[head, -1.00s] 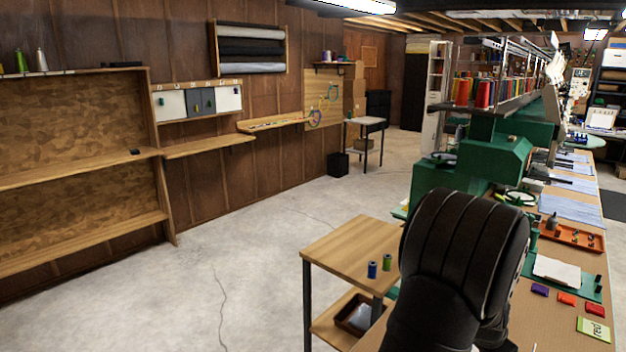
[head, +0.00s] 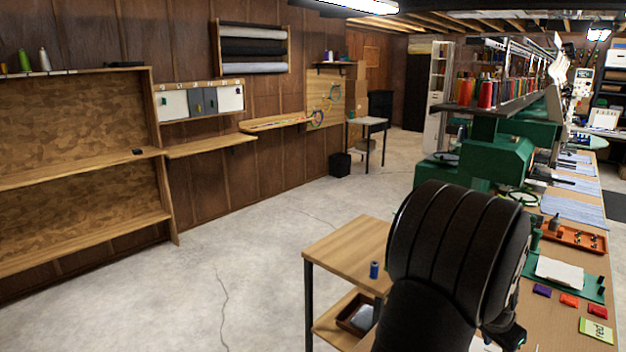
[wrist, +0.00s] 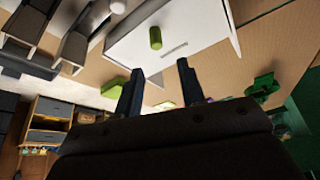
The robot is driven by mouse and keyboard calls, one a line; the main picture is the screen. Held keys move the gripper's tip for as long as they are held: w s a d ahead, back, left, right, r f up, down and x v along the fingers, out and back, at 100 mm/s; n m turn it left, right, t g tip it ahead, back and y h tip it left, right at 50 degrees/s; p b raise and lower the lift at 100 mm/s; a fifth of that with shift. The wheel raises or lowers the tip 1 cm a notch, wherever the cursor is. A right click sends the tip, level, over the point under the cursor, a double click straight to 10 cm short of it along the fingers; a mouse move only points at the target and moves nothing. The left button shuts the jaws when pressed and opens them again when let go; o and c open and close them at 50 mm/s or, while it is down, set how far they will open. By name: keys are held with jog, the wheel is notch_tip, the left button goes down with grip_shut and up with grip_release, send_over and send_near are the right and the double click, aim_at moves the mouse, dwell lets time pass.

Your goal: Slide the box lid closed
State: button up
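In the wrist view a white, flat-faced box-like thing (wrist: 205,45) lies ahead of my gripper (wrist: 160,66). A short green cylinder, like a knob (wrist: 155,38), stands on its face, with a thin grey slot or marking beside it. I cannot tell whether this face is the box lid, or how far it is open. My two dark fingers are apart, with nothing seen between their tips. The tips point toward the white face near its lower edge; contact cannot be told. In the head view my arm hides the gripper's surroundings, and I cannot make out the box.
Dark grey trays (wrist: 75,45) lie left in the wrist view. In the head view, a small wooden table (head: 345,245) with a blue spool (head: 374,270) stands left of my arm. An orange tray (head: 575,237) and colored packets lie on the right bench. Left floor is clear.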

jog(key=shift+r, duration=0.6)
jog(key=shift+r, duration=0.1)
notch_tip(320, 180, up, 4)
jog(key=shift+f, duration=0.1)
jog(key=shift+f, duration=0.1)
notch_tip(320, 180, down, 10)
jog(key=shift+r, duration=0.2)
dwell(0.4)
jog(key=shift+r, duration=0.1)
